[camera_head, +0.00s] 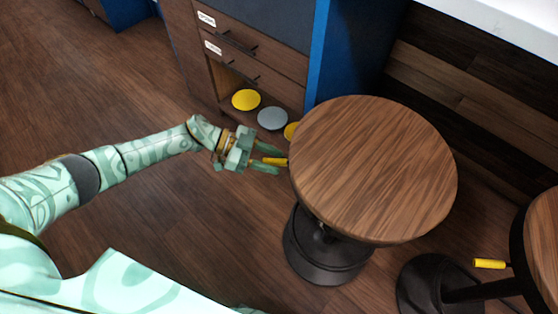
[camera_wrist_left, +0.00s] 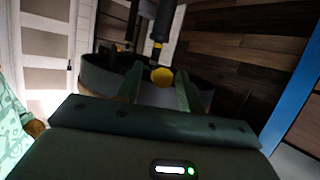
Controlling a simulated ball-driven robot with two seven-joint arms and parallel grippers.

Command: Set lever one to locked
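A round wooden stool (camera_head: 375,165) on a black pedestal base has a yellow-gripped lever (camera_head: 273,161) sticking out to the left from under its seat. The lever's yellow end shows in the left wrist view (camera_wrist_left: 162,77). My left gripper (camera_head: 267,158) is at the left of this stool. Its two fingers are apart, one on each side of the yellow end, with gaps showing in the left wrist view. A second yellow-gripped lever (camera_head: 489,264) sticks out from the stool at the right edge. No label shows which is lever one. My right gripper is not in view.
A cabinet with drawers (camera_head: 245,50) stands behind. Its open lower shelf holds a yellow disc (camera_head: 246,100), a grey disc (camera_head: 272,118) and another yellow disc partly hidden by the stool seat. A second stool (camera_head: 543,240) is cut off at right. Floor at left is clear.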

